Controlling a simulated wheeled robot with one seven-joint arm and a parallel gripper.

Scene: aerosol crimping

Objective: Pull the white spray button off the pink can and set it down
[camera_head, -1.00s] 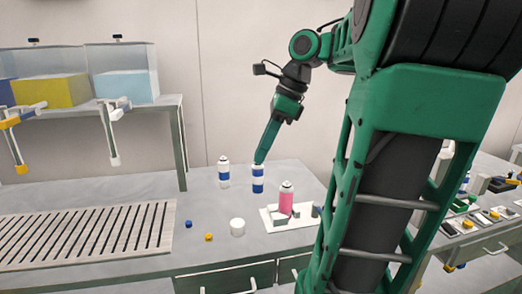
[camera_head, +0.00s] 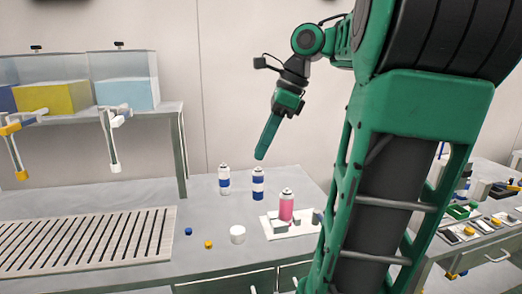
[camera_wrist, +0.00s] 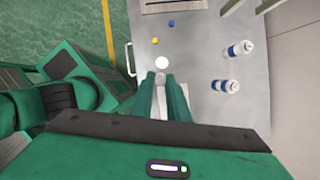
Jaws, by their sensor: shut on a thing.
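The pink can (camera_head: 286,210) stands upright in a white holder (camera_head: 271,232) at the table's right part; in the wrist view it does not show, and my gripper covers that area. My gripper (camera_head: 260,157) points down, its fingertips above the level of the cans in the head view. In the wrist view my gripper (camera_wrist: 160,77) has its two green fingers close together, with a small pale thing, the white spray button (camera_wrist: 160,84), held between them. The button is too small to make out in the head view.
Two white-and-blue cans (camera_head: 224,181) (camera_head: 258,184) stand behind the pink can. A white round cap (camera_head: 237,234), a yellow cap (camera_head: 208,244) and a blue cap (camera_head: 188,231) lie on the table. A slatted rack (camera_head: 90,242) fills the left.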

